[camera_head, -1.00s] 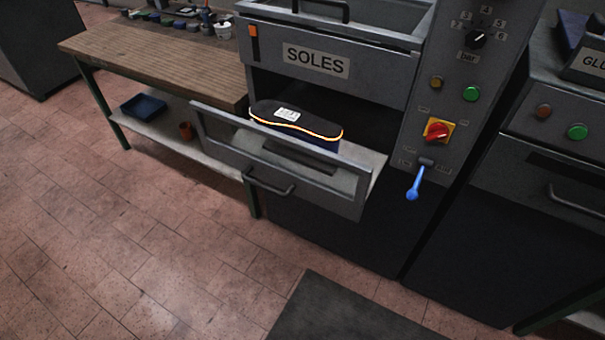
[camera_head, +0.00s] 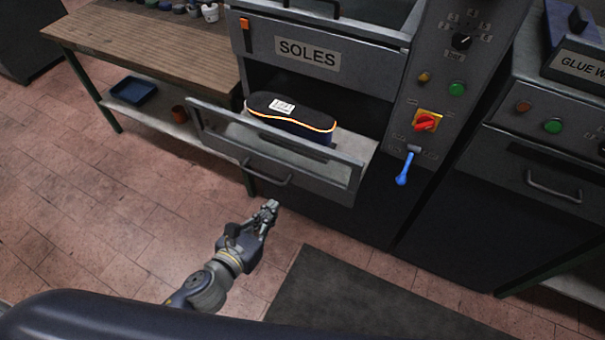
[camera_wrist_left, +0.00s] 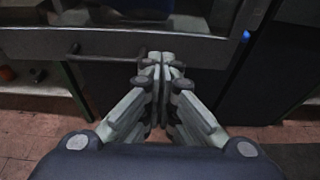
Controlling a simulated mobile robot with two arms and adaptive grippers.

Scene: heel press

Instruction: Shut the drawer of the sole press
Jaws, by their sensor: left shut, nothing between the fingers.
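The sole press (camera_head: 306,54) is a grey machine marked "SOLES". Its drawer (camera_head: 349,180) stands pulled out, with a bar handle (camera_head: 267,179) on its front. A dark sole with an orange edge and a white label (camera_head: 290,112) lies in the drawer on a dark blue block. My left gripper (camera_head: 270,206) is shut and empty, in front of and below the drawer, close to the handle but apart from it in the head view. My right gripper is not in view.
A wooden workbench (camera_head: 130,48) with a blue tray (camera_head: 134,91) on its lower shelf stands to the left. A blue lever (camera_head: 404,168) hangs right of the drawer. A glue machine (camera_head: 545,130) stands further right. A dark mat (camera_head: 350,300) lies on the open floor in front.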

